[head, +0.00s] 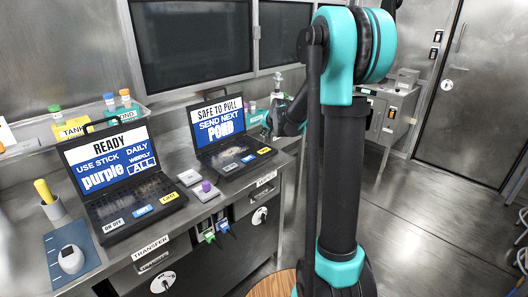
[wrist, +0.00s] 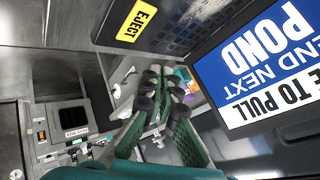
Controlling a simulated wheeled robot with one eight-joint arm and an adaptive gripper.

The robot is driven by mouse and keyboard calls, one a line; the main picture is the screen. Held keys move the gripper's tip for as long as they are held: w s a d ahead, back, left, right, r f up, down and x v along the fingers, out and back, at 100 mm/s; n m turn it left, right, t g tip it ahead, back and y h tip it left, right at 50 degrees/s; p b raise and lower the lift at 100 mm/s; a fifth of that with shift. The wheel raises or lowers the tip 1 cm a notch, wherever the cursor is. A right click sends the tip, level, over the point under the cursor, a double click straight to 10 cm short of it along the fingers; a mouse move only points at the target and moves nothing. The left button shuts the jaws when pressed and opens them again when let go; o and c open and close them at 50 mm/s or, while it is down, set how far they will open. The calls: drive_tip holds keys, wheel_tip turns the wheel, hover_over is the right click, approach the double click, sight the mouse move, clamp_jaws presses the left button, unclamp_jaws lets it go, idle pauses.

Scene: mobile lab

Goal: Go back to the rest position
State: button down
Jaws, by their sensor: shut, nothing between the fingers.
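My gripper (wrist: 163,82) shows in the wrist view with its dark fingertips together and nothing between them. It is in the air beside the right laptop (wrist: 265,60), whose screen appears upside down there. In the head view that laptop (head: 222,125) reads "SAFE TO PULL, SEND NEXT POND". My arm stands upright in the middle of the head view and bends back toward the counter behind that laptop. The fingertips cannot be made out clearly in the head view.
A left laptop (head: 120,170) reads "READY". A purple-capped item (head: 206,187) sits between the laptops. A cup with a yellow stick (head: 54,207) and a white device (head: 71,259) are at the left. A grey cabinet (head: 391,112) stands behind my arm. The floor at right (head: 425,220) is largely clear.

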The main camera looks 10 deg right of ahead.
idle(0.3)
drive_tip(key=s+d+f+n+g, duration=0.1)
drive_tip(key=s+f, duration=0.3)
drive_tip(key=s, duration=0.9)
drive_tip(key=s+d+f+n+g+h, duration=0.1)
drive_tip(key=s+f+n+g, duration=0.1)
drive_tip(key=s, duration=1.2)
drive_tip(key=s+d+f+n+g+h, duration=0.1)
drive_tip(key=s+f, duration=0.4)
drive_tip(key=s, duration=0.8)
drive_tip(key=d+n, duration=0.1)
drive_tip(key=n, duration=0.1)
drive_tip(key=shift+s+f+n+g, duration=0.3)
drive_tip(key=shift+s+f+g, duration=0.05)
drive_tip(key=shift+s+g, duration=0.05)
